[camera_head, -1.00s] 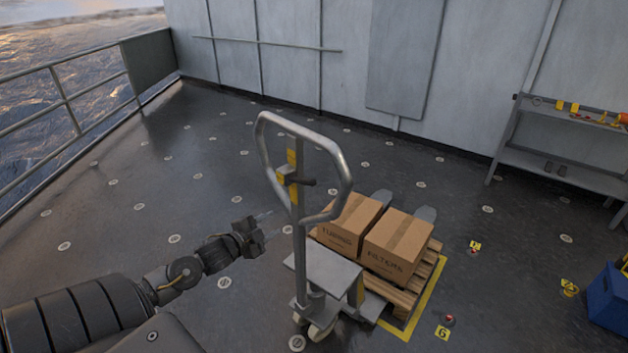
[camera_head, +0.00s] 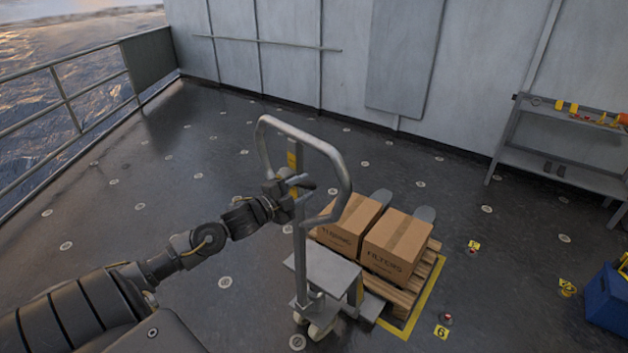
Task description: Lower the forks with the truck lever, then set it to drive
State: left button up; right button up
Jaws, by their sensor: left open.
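The pallet truck (camera_head: 322,268) stands on the deck in the middle, with its upright loop handle (camera_head: 346,180) toward me. The truck lever (camera_head: 304,181) sits on the handle post inside the loop, partly hidden by my gripper. My left gripper (camera_head: 292,187) is at the lever, its fingers open around or just beside it; I cannot tell whether they touch. Two cardboard boxes (camera_head: 397,247) stand on the pallet. My right gripper is not in view.
A blue bin (camera_head: 607,302) and a metal shelf (camera_head: 565,175) stand at the right. A railing (camera_head: 75,105) edges the deck at left. The deck left of the truck is clear.

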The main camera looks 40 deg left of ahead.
aim_at(305, 187)
pick_arm(q)
jog(key=shift+w+d+p, duration=0.2)
jog(key=shift+w+p, duration=0.05)
jog(key=shift+w, duration=0.8)
jog(key=shift+w+d+p, duration=0.15)
jog(key=shift+w+p, duration=0.1)
jog(key=shift+w, duration=0.75)
grip_shut()
